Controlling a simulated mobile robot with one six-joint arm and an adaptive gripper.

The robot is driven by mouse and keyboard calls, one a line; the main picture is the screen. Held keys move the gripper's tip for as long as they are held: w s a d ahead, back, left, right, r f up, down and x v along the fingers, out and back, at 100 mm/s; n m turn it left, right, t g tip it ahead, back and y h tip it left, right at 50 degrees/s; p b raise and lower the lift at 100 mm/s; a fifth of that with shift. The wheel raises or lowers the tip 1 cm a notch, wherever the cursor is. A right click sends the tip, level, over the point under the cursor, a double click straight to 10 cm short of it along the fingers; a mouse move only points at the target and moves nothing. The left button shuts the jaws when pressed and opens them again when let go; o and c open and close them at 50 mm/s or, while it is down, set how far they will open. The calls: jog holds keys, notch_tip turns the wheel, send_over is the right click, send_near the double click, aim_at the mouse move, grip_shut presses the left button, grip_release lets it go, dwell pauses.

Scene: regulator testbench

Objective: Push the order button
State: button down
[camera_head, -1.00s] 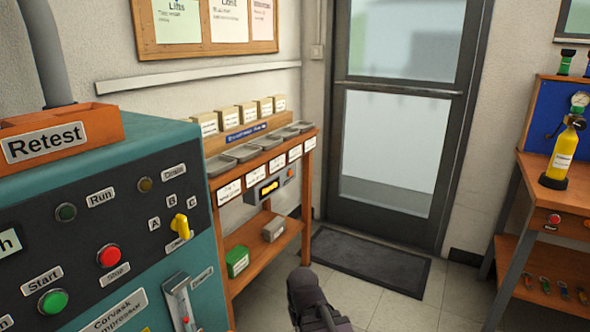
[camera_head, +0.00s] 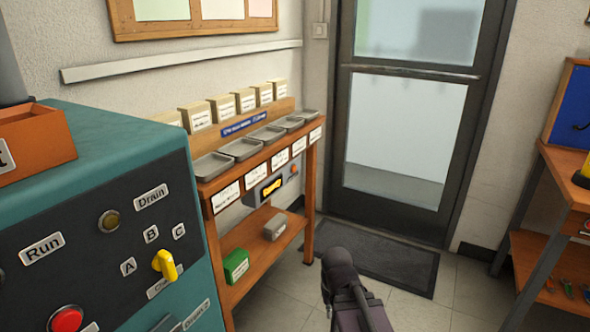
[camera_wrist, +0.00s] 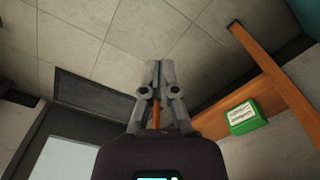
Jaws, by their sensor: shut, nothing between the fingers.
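A grey box (camera_head: 285,180) with a lit yellow display (camera_head: 271,186) is mounted under the top shelf of the wooden rack. A small round button-like spot (camera_head: 294,169) sits at its right end; its colour and label are too small to read. My gripper (camera_wrist: 160,66) is shut and empty in the wrist view, its two fingertips together over the tiled floor. In the head view my dark arm end shows at the bottom, right of the rack and apart from it. The grey box is not clearly visible in the wrist view.
The wooden rack (camera_head: 211,211) holds trays and small boxes, with a green box (camera_head: 236,265) on its lower shelf, also in the wrist view (camera_wrist: 243,117). A teal compressor panel (camera_head: 205,245) stands left. A workbench (camera_head: 562,190) stands right. Floor between is clear, with a dark mat (camera_head: 400,264).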

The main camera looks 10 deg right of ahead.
aim_at(294, 169)
jog(key=w+d+r+m+t+y+p, duration=0.1)
jog(key=w+r+m+t+p, duration=0.2)
jog(key=w, duration=1.1)
jog(key=w+d+r+m+t+y+p, duration=0.1)
jog(key=w+r+m+t+p, duration=0.3)
jog(key=w+r, duration=0.5)
jog(key=w+d+r+m+t+y+p, duration=0.1)
jog(key=w+d+r+m+t+p, duration=0.2)
jog(key=w, duration=1.5)
notch_tip(294, 169, up, 4)
jog(key=m+t, duration=0.1)
jog(key=m, duration=0.1)
jog(key=shift+w+d+m+y, duration=0.25)
jog(key=shift+w+m+y, duration=0.05)
jog(key=shift+m+y, duration=0.1)
jog(key=shift+w+a, duration=0.1)
jog(key=shift+a, duration=0.05)
jog(key=w+a, duration=0.5)
jog(key=a, duration=0.2)
